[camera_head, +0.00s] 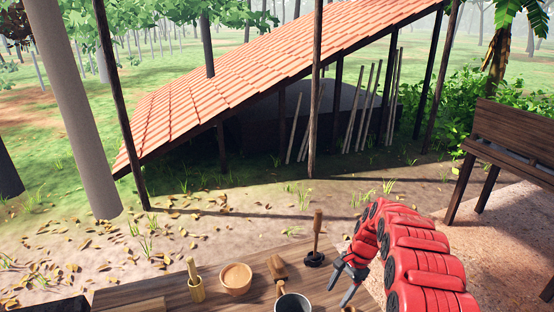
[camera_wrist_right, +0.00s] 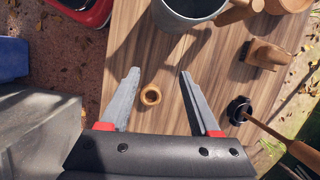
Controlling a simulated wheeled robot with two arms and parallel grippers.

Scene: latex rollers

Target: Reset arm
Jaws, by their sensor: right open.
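My right arm comes in from the right in the head view, red and jointed. Its gripper (camera_head: 339,294) hangs over the right end of the wooden table (camera_head: 170,293), jaws apart. In the right wrist view the gripper (camera_wrist_right: 159,73) is open, with its two grey fingers spread wide and nothing held between them. A small wooden ring (camera_wrist_right: 150,95) shows on the tabletop in the gap between the fingers, not visibly touched by either. My left gripper is not in view.
On the table are a mortar with pestle (camera_head: 196,286), wooden bowl (camera_head: 236,280), wooden block (camera_head: 277,267), metal cup (camera_head: 293,302) and black-based tool with upright handle (camera_head: 316,257). A red object (camera_wrist_right: 88,12) and a blue one (camera_wrist_right: 13,60) lie beyond the table edge.

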